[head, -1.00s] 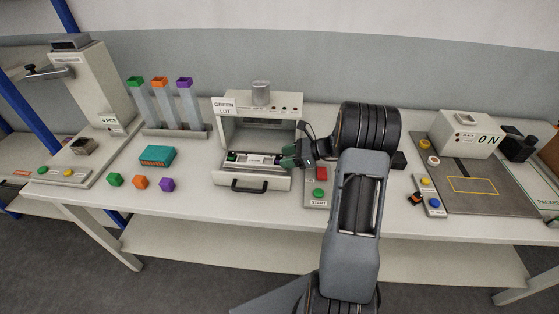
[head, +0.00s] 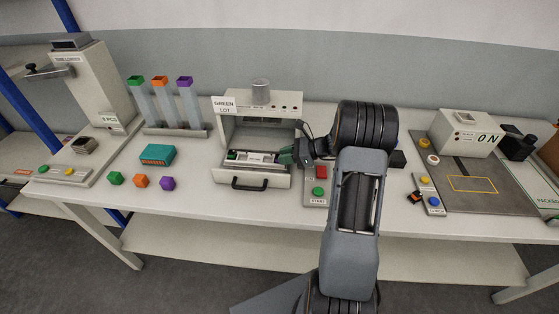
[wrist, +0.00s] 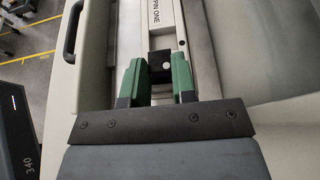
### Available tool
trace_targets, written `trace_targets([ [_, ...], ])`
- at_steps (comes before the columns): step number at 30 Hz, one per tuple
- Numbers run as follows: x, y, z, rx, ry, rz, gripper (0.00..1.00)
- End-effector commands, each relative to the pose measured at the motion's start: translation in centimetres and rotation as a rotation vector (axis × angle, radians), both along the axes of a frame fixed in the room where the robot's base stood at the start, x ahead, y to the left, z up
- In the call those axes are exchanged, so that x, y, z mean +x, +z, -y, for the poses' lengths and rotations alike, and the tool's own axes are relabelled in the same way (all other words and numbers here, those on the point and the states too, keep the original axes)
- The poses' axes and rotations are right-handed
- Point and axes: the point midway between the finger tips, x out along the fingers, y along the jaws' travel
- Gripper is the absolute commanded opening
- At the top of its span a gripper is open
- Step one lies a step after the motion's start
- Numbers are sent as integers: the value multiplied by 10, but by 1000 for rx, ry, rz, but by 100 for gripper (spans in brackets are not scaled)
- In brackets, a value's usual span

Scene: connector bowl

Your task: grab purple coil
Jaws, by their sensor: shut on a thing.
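A small purple block (head: 167,184) lies on the table at the front, right of an orange block (head: 140,181) and a green block (head: 115,178). I cannot make out windings on it. A tube with a purple top (head: 184,82) stands in the rack behind. My gripper (head: 287,156) is far to the right of the purple block, at the right end of the machine's drawer. In the wrist view my gripper (wrist: 159,64) is shut on a black block (wrist: 160,69) at the end of a white strip marked "PIN ONE" (wrist: 163,18). No purple shows between the fingers.
The open drawer (head: 225,177) has a dark front handle (head: 249,184). A teal box (head: 157,154) stands behind the colored blocks. A button panel (head: 318,188) sits beside my arm. The front table strip by the colored blocks is mostly clear.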

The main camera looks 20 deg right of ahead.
Motion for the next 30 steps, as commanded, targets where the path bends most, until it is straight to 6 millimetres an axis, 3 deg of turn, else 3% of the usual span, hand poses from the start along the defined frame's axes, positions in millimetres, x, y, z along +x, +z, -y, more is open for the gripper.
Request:
trace_targets([
  [1, -3, -9, -2, -4, 2, -17, 0],
  [13, -2, -1, -1, -6, 2, -14, 0],
  [19, -5, 30, -2, -4, 1, -7, 0],
  [27, -45, 86, -22, -6, 0, -2, 0],
  [30, -64, 96, -31, -4, -2, -4, 0],
])
